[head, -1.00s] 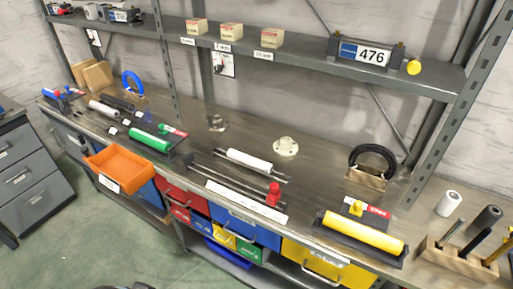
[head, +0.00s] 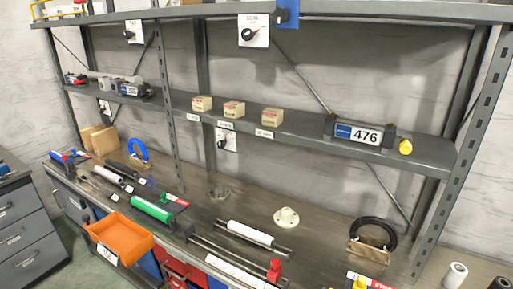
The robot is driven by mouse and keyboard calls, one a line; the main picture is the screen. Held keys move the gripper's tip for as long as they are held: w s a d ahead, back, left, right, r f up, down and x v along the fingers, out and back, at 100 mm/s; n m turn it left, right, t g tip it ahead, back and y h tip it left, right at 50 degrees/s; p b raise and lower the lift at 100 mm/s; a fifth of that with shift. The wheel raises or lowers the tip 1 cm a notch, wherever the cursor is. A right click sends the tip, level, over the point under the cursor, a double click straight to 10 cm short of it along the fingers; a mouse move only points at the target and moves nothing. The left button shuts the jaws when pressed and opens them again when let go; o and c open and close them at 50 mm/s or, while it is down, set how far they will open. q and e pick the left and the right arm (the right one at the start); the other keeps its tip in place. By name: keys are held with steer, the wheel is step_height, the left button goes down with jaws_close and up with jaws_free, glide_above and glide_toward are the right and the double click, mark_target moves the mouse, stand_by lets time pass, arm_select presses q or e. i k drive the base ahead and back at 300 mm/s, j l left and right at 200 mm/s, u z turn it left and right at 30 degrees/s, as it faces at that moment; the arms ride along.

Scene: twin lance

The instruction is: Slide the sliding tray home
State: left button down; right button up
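An orange open-topped tray (head: 120,239) with a white label on its front juts out past the front edge of the workbench (head: 205,212), at the lower left in the head view. It looks empty. It is the only thing here that looks like the sliding tray; whether it runs on rails cannot be seen. Neither of my grippers is in view.
A shelf (head: 290,126) with small boxes runs above. A grey drawer cabinet (head: 27,228) stands at left.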

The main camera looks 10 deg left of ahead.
mark_target(117, 237)
steer(key=u, duration=1.55)
steer(key=i+z, duration=0.1)
steer(key=z, duration=0.25)
steer(key=i+j+z, duration=0.15)
steer(key=z, duration=0.2)
steer(key=i+j+z, duration=0.1)
steer(key=z, duration=0.25)
steer(key=i+j+z, duration=0.15)
steer(key=j, duration=0.15)
steer(key=i+j+z, duration=0.1)
steer(key=j, duration=0.25)
steer(key=i+j+z, duration=0.15)
steer(key=j, duration=0.2)
steer(key=i+j, duration=0.15)
steer(key=j, duration=0.15)
steer(key=i+j, duration=0.15)
steer(key=j, duration=0.2)
